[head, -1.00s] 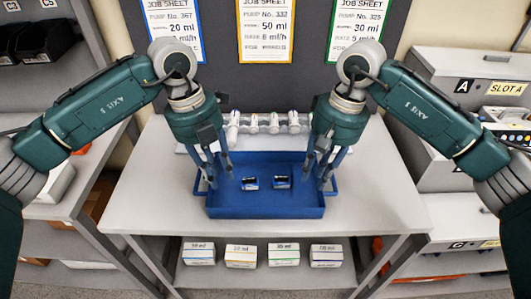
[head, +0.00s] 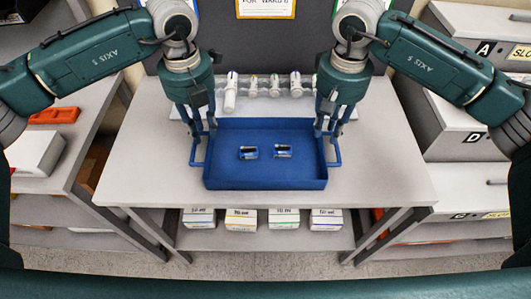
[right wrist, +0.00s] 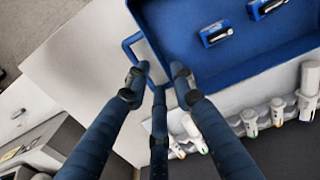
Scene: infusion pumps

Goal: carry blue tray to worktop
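The blue tray (head: 265,184) stands flat on the grey worktop (head: 150,190). Two small blue-and-white items with dark parts, one left (head: 248,152) and one right (head: 283,151), lie inside it. My left gripper (head: 202,132) is open above the tray's left handle (head: 195,152), apart from it. My right gripper (head: 326,130) is open above the right handle (head: 334,153). In the right wrist view, the right gripper's fingers (right wrist: 160,75) are spread with nothing between them, and the handle (right wrist: 130,48) lies just beyond the fingertips.
A white rack with several syringe-like items (head: 265,88) stands behind the tray. Several small boxes (head: 240,218) sit on the shelf below. Grey drawer units (head: 470,135) stand at the right and shelving at the left. The worktop's front and sides are clear.

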